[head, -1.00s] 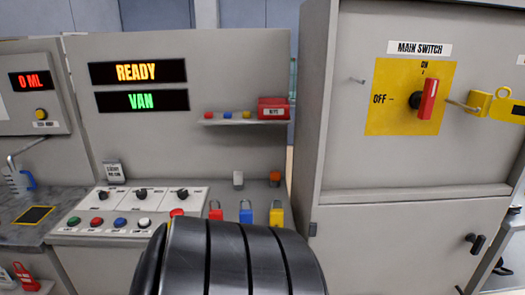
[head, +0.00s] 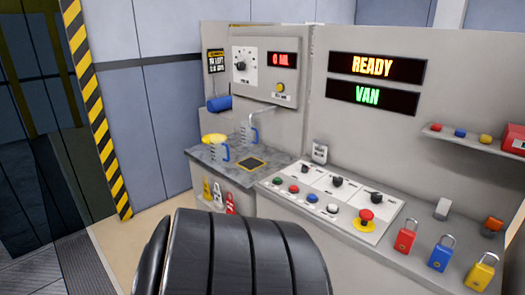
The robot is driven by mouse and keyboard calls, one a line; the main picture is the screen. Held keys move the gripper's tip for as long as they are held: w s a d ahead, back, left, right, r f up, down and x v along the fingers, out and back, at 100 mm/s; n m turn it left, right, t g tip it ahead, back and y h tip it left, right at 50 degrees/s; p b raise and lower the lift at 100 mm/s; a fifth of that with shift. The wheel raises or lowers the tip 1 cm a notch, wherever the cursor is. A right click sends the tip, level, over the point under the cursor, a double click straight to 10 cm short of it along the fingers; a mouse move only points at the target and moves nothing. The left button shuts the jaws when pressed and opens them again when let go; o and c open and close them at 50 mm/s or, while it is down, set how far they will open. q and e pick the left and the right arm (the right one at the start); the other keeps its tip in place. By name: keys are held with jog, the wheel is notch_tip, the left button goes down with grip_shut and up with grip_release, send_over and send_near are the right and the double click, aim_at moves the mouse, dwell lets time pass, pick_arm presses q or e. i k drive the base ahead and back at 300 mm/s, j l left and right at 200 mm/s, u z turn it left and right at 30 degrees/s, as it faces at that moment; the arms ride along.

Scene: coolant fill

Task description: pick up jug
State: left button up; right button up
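A small clear jug with a blue handle (head: 246,134) stands on the grey counter (head: 205,157) at the left of the console, under a thin metal spout (head: 268,113). A second vessel with a blue handle (head: 225,153) stands to its left, with a wide yellow top (head: 213,138) like a funnel over it; its body is partly hidden. Neither of my grippers is in view. A black segmented part of my own arm fills the bottom middle, apart from the jugs in the picture.
A dark yellow-edged pad (head: 251,163) lies beside the jugs. A dispenser panel (head: 265,70) reads 0 ML. The console (head: 300,222) carries knobs, buttons and a red emergency stop (head: 366,215). Padlocks (head: 440,254) stand at right. Open floor (head: 150,235) lies left of the counter.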

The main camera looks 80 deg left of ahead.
aim_at(221, 155)
jog(key=u, duration=1.75)
jog(key=k+j+u, duration=0.25)
jog(key=u, duration=0.2)
jog(key=k+j+u, duration=0.2)
jog(key=j+u, duration=0.3)
